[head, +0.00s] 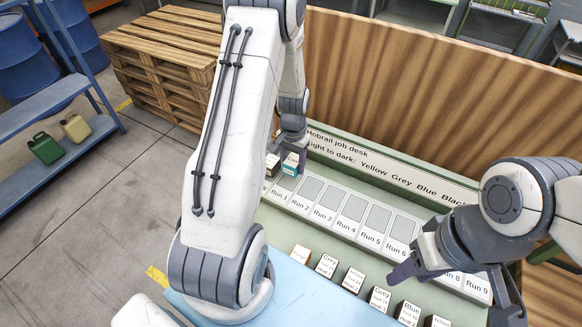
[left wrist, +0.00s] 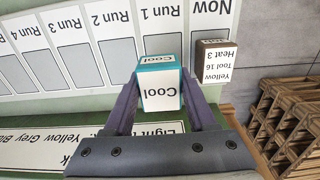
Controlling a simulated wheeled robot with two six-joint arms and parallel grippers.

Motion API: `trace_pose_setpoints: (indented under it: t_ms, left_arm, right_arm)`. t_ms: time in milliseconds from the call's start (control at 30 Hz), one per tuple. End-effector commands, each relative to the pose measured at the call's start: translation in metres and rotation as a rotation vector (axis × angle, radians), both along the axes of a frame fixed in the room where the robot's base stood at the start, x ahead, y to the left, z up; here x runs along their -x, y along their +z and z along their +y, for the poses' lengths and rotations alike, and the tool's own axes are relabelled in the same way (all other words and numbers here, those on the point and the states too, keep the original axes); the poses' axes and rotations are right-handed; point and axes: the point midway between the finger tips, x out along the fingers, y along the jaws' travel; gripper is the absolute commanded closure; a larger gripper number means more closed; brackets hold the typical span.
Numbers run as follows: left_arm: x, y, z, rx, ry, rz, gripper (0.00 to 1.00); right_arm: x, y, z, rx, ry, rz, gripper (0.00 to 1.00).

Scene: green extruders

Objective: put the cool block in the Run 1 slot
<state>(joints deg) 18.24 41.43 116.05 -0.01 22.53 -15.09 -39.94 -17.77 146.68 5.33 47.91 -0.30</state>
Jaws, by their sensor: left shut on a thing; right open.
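The cool block (left wrist: 159,88), white with teal edges and marked "Cool", is held between the fingers of my left gripper (left wrist: 160,103). In the head view the cool block (head: 291,163) hangs below my left gripper (head: 291,148), at the left end of the slot row. The Run 1 slot (left wrist: 163,50) shows grey and empty beyond the block in the left wrist view. The block covers part of the slot's near end; I cannot tell whether it touches the board. My right gripper (head: 455,285) is open and empty above the right end of the row.
A "Yellow Tool 16 Heat 3" block (left wrist: 217,64) stands in the Now place beside Run 1. The other run slots (head: 353,208) in view look empty. Several labelled blocks (head: 353,279) stand along the desk's front. A green sign board (left wrist: 45,150) borders the row.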

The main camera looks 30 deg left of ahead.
Motion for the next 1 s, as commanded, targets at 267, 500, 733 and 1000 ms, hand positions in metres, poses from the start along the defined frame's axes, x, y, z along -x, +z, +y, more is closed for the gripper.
trace_pose_setpoints:
  t_ms: [267,500,733,1000]
  left_arm:
    - [0.002,-0.021,0.007,0.001,0.001,0.005,1.00]
    - [0.001,-0.044,0.008,0.000,0.002,0.000,1.00]
    - [0.000,-0.045,0.008,0.000,0.002,-0.001,1.00]
    - [0.000,-0.048,0.008,0.000,0.002,-0.001,0.31]
  right_arm:
    - [0.000,0.015,0.000,0.000,0.002,0.000,0.50]
    - [0.000,0.022,0.000,0.000,0.004,0.000,0.50]
    - [0.000,0.021,0.000,0.000,0.004,0.000,0.50]
    - [0.000,0.019,0.000,0.000,0.003,0.000,0.50]
